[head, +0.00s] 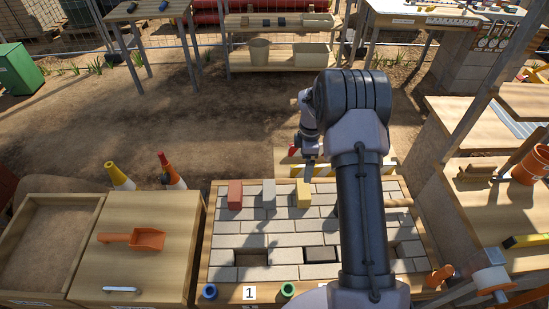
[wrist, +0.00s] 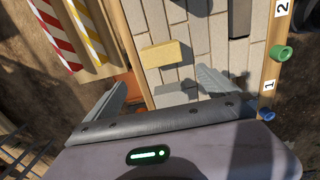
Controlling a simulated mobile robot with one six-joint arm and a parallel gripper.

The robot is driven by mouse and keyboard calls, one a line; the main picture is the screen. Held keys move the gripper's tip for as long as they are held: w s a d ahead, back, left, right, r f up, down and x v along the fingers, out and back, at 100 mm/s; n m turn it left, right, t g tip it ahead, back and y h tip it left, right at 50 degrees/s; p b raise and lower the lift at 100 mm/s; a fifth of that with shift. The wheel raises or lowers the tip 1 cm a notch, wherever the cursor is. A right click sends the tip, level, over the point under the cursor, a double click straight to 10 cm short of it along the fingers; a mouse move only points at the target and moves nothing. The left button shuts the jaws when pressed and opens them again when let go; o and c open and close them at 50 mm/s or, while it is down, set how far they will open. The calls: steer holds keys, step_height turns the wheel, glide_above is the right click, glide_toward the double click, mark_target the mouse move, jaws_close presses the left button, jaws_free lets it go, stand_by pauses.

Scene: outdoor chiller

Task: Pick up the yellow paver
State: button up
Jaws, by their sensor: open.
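The yellow paver (head: 303,194) lies at the back edge of the grey paved panel (head: 283,225), right of a grey paver (head: 269,193) and a red paver (head: 235,194). My gripper (head: 308,172) hangs near the yellow paver in the head view, its fingers hard to make out. In the wrist view the yellow paver (wrist: 165,53) shows whole, ahead of and apart from the open fingers (wrist: 161,78). The grey paver (wrist: 176,96) shows between the fingers, partly hidden by the gripper body. The jaws hold nothing.
The panel has dark empty slots (head: 250,257), partly hidden by my arm. A striped barrier (head: 296,170) stands behind it. A wooden bench (head: 490,205) is at right.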

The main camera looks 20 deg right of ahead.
mark_target(304, 188)
steer(key=f+b, duration=0.1)
steer(key=f, duration=0.3)
steer(key=f+b, duration=0.2)
steer(key=f, duration=0.2)
steer(key=s+f+b, duration=0.1)
steer(key=f+b, duration=0.1)
steer(key=f, duration=0.2)
steer(key=shift+d+f, duration=0.1)
steer(key=shift+f, duration=0.3)
steer(key=f+b, duration=0.2)
steer(key=f, duration=0.3)
steer(key=shift+w+f+b, duration=0.1)
steer(key=shift+w+b, duration=0.1)
steer(key=shift+b, duration=0.15)
steer(key=shift+r, duration=0.2)
steer(key=shift+c, duration=0.2)
steer(key=c, duration=1.8)
steer(key=shift+o, duration=0.2)
steer(key=shift+r, duration=0.1)
